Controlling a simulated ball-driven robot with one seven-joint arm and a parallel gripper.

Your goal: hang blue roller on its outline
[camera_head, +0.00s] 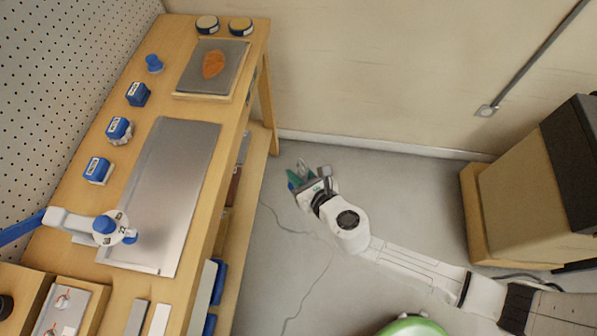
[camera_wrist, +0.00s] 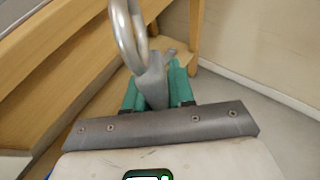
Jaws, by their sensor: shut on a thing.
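My gripper (camera_head: 303,172) hangs over the open floor to the right of the bench. In the wrist view its green fingers (camera_wrist: 158,90) are shut on a grey metal piece (camera_wrist: 152,82) with a curved, shiny rod rising from it. A perforated pegboard (camera_head: 60,75) stands behind the bench at the left. No roller outline can be made out on it.
The wooden bench (camera_head: 232,110) carries a metal plate (camera_head: 170,185), several blue-topped items and a blue-and-white device (camera_head: 104,228). A tray (camera_head: 222,55) holds an orange piece (camera_head: 213,64). A wood-and-black box (camera_head: 520,190) stands at the right.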

